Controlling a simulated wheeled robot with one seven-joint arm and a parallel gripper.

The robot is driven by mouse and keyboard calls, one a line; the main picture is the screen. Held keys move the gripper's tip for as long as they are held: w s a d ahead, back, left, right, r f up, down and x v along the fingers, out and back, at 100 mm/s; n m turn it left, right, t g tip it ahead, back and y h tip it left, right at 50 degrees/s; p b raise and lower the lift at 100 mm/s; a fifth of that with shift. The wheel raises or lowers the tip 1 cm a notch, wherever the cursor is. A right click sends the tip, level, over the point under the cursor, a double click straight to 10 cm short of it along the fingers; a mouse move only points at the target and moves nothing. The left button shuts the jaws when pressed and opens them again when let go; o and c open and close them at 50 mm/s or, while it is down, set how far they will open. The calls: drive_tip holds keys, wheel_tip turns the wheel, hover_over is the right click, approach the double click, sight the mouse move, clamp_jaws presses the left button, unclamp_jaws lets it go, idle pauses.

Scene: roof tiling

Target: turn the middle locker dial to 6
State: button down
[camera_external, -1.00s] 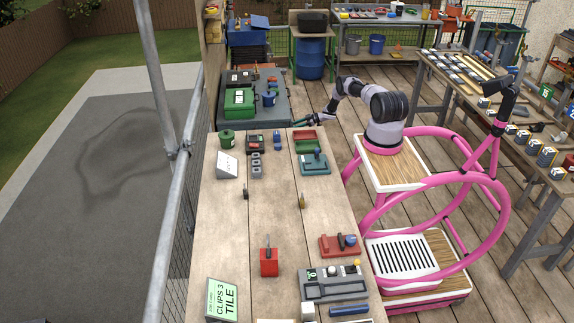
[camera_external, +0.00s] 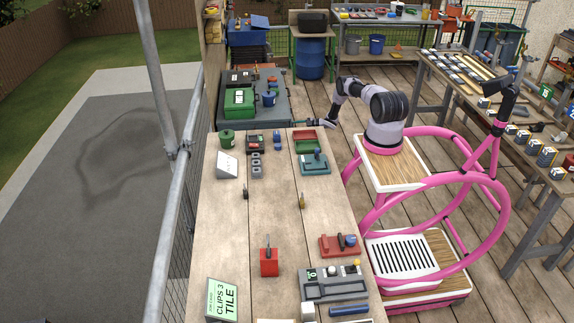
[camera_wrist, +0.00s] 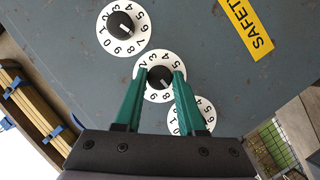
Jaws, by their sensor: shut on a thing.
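The middle dial (camera_wrist: 149,93) is a white number disc with a black knob (camera_wrist: 160,76) on a blue-grey panel, in the wrist view. My gripper (camera_wrist: 161,73) has green fingers, one on each side of that knob, and is shut on it. The fingers cover parts of the disc, and the number the knob points at is too small to tell. In the external view my gripper (camera_external: 296,123) is beside the blue-grey cabinet (camera_external: 284,105) beyond the bench; the dials are not visible there.
A similar dial (camera_wrist: 123,26) is up and left, and another dial (camera_wrist: 191,117) is down and right, partly behind a finger. A yellow SAFETY label (camera_wrist: 246,22) is on the panel. The wooden bench (camera_external: 225,250) with several tools stands near my arm.

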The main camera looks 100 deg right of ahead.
drive_tip(key=n+t, duration=0.1)
drive_tip(key=n, duration=0.2)
drive_tip(key=n+t+h, duration=0.1)
drive_tip(key=n, duration=0.1)
drive_tip(key=n+t+h, duration=0.1)
drive_tip(key=n, duration=0.2)
drive_tip(key=shift+a+f+n, duration=0.1)
drive_tip(key=shift+f+n, duration=0.2)
drive_tip(key=shift+f, duration=0.05)
idle(0.3)
drive_tip(key=c, duration=0.5)
unclamp_jaws()
drive_tip(key=v, duration=1)
drive_tip(key=shift+s+f, duration=0.15)
drive_tip(key=shift+s, duration=0.2)
drive_tip(key=shift+a, duration=0.1)
